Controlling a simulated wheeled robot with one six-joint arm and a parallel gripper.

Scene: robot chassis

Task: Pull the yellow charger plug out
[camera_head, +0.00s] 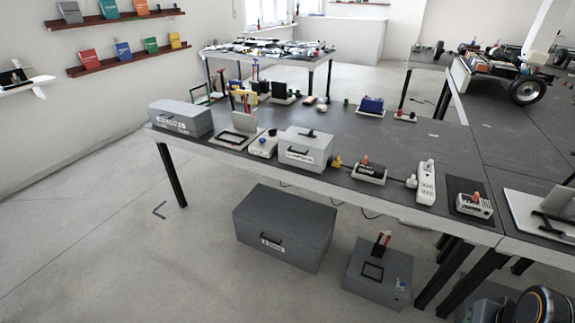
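A small yellow piece (337,162) stands on the dark table just right of a white case; it may be the yellow charger plug, but it is too small to tell what it is set into. My gripper is not in view; a dark rounded part at the bottom right seems to be my arm.
The long table (420,140) holds a grey case (181,118), the white case (305,148) and a laptop-like item (540,212). Two grey boxes, a large one (285,225) and a smaller one (378,272), stand on the floor in front. The floor at left is clear.

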